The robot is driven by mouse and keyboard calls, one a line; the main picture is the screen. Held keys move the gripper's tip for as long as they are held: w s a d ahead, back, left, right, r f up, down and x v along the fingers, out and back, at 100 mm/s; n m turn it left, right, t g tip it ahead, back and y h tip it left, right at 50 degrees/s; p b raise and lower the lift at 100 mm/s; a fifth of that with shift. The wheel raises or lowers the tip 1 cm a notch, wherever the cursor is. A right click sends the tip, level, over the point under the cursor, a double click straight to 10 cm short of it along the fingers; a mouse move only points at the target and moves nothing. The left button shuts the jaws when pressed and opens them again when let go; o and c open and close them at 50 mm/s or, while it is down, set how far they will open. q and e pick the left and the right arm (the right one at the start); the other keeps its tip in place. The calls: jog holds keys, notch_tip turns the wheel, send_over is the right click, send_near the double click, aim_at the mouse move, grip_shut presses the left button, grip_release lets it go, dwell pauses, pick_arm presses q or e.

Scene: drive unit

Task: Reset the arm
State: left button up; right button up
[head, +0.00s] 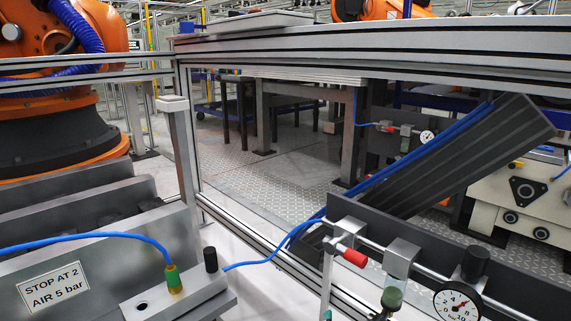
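Neither of my grippers shows in the head view. A large orange robot arm (115,32) with a blue corrugated hose stands at the upper left on a black and orange base. Another orange arm part (380,9) shows at the top, behind the frame. At the lower right is an air line with a red-ended valve (354,257), a bowl with green at its bottom (392,297), a black knob (474,262) and a round gauge (457,304). Which arm the task means, I cannot tell.
A sign (53,287) reads "STOP AT 2 AIR 5 bar". A metal block (190,297) carries a green and yellow fitting (173,279) with a blue hose. An aluminium frame (370,39) crosses the view. A slanted dark panel (465,150) stands at right. Patterned floor (240,165) lies open beyond.

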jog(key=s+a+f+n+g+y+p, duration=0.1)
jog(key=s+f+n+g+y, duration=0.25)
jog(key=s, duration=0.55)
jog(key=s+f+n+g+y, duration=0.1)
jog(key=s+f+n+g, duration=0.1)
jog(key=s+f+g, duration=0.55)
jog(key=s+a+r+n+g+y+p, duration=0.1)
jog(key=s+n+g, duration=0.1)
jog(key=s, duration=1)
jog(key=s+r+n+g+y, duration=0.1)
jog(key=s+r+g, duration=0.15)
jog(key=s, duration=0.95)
pick_arm(q)
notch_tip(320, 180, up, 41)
jog(key=p, duration=3.8)
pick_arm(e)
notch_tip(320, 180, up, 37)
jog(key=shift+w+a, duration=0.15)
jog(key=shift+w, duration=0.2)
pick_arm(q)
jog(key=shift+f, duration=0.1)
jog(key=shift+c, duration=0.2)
